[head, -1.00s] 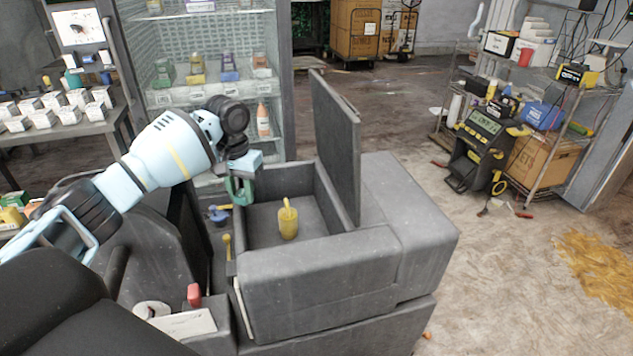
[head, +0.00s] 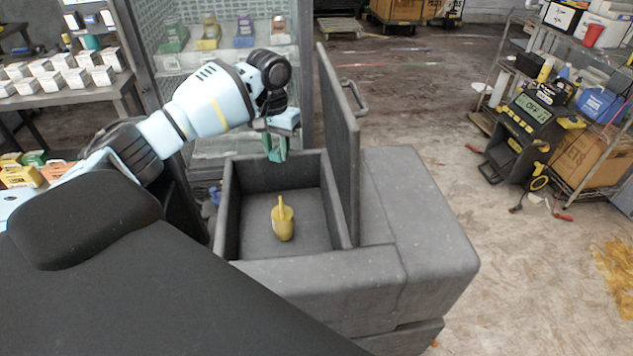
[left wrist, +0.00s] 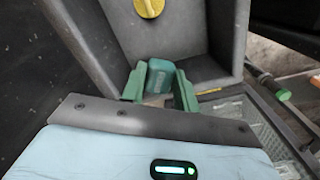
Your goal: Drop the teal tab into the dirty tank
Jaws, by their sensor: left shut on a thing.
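The teal tab (left wrist: 160,77) is a small block between the green fingers of my left gripper (left wrist: 158,88) in the left wrist view. In the head view, my left gripper (head: 277,150) is shut on it, at the far side of the open grey tank (head: 232,205); the tab itself is hard to tell from the fingers there. The tank's lid (head: 340,140) stands up on the right. A yellow scoop-like cup (head: 282,222) sits inside the tank; part of it shows in the left wrist view (left wrist: 149,6). My right gripper is not in view.
Behind the gripper is a glass-fronted cabinet with small coloured items (head: 209,32). White boxes (head: 60,68) stand on a table at left. A wire shelf with a grey device (head: 527,117) beside it is at right. The floor between is mostly clear.

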